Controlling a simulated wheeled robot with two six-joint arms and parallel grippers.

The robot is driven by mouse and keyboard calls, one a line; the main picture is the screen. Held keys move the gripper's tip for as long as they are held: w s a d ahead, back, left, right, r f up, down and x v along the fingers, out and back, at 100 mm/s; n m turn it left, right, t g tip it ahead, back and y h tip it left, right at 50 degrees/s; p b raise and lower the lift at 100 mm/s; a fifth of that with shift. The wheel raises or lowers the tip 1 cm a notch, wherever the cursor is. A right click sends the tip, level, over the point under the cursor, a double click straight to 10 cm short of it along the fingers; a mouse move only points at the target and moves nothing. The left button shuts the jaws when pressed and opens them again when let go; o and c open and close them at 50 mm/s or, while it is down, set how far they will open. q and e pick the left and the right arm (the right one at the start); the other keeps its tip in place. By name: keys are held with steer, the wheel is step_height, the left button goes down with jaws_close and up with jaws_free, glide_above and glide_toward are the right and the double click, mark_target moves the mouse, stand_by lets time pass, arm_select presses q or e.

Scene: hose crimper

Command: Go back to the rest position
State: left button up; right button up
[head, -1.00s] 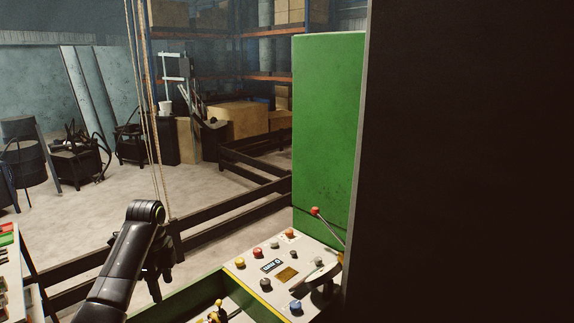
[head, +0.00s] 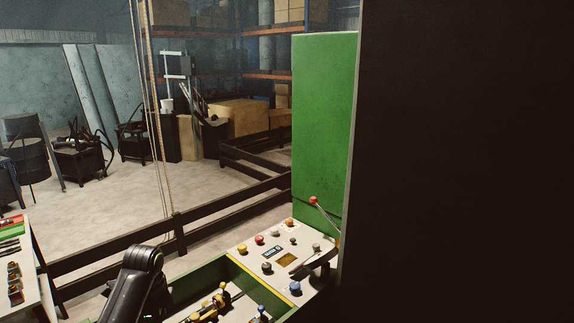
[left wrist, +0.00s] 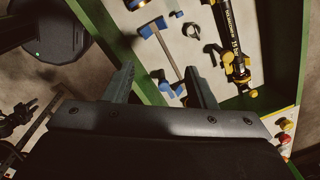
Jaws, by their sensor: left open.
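My left arm (head: 140,275) comes in at the bottom left of the head view, in front of the green machine tray. Its gripper is hidden or cut off at the bottom of that view. In the left wrist view my left gripper (left wrist: 160,90) is open, its two dark fingers apart. A thin rod with blue ends (left wrist: 168,50) lies on the pale tray floor beyond the gap between them. Nothing is held. My right gripper is not seen.
The green-walled machine has a control panel (head: 283,255) with buttons and a red-knobbed lever (head: 313,201). A yellow-black tool (head: 210,303) lies in its tray. A dark panel (head: 465,160) fills the right side. A tool table (head: 38,285) stands at the left, and dark rails (head: 120,257) run behind.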

arm_select(q)
steer(key=s+f+n+t, duration=0.1)
steer(key=s+f+n, duration=0.45)
steer(key=s, duration=0.75)
steer(key=s+f+n+t, duration=0.1)
steer(key=s+f+n, duration=0.45)
steer(key=s, duration=0.75)
steer(key=s+r+n+t+y, duration=0.1)
steer(key=s+r+n, duration=0.35)
steer(key=s, duration=0.75)
step_height(320, 180, down, 33)
steer(key=a+g+b, duration=0.1)
steer(key=b, duration=0.6)
steer(key=s+f+b, duration=0.2)
steer(key=s+f, duration=0.5)
steer(key=f, duration=0.3)
steer(key=s+d+f+g+b, duration=0.1)
steer(key=s+f+b, duration=0.2)
steer(key=s+f, duration=0.5)
step_height(320, 180, down, 2)
steer(key=shift+s+d+f, duration=0.1)
steer(key=shift+s+d, duration=0.05)
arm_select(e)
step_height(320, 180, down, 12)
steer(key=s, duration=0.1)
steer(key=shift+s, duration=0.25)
